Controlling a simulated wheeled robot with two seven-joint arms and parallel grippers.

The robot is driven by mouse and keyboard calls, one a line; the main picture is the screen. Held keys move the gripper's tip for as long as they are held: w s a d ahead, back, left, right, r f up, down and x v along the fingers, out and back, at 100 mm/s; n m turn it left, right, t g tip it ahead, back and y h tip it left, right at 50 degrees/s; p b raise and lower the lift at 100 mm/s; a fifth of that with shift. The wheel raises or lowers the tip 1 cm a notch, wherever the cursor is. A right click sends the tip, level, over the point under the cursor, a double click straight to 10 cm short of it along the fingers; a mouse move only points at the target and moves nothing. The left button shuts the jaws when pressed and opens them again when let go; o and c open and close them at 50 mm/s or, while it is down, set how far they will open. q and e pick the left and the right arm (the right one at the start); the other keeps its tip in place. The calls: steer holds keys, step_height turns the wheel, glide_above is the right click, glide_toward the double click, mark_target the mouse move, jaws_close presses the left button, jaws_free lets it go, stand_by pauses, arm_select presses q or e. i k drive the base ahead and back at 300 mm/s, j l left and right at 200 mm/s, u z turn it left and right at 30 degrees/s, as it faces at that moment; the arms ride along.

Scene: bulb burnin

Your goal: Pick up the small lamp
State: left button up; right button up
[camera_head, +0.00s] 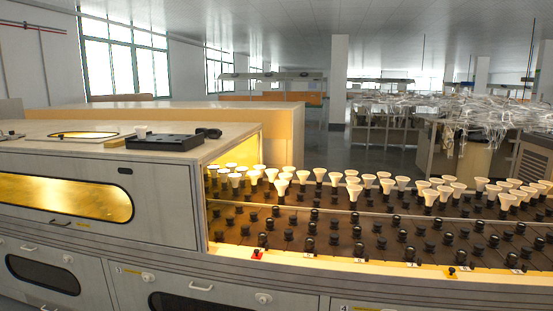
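Several small white lamps stand upright in dark sockets on the burn-in rack (345,240). One lamp (281,187) stands nearer the front than most, left of the middle. Another lamp (507,201) stands at the right. Lamps at the left end, by the lit cabinet opening, look yellowish. A small white object (141,131) sits on the cabinet top at the left; it may be a lamp, but it is too small to tell. Which lamp the task means cannot be told. Neither of my grippers is in view.
A grey cabinet (60,160) with a glowing window fills the left. A black device (165,142) lies on its top. Empty dark sockets fill the front rows of the rack. A red button (257,254) sits on the front ledge. A pillar (338,80) stands behind.

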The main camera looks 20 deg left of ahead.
mark_target(141, 130)
steer(key=u, duration=1.6)
steer(key=i+j+u, duration=0.8)
steer(key=j, duration=0.15)
steer(key=i+j+u, duration=0.6)
steer(key=i, duration=0.7)
steer(key=i+j+u, duration=0.1)
steer(key=i+u, duration=0.15)
steer(key=i, duration=0.65)
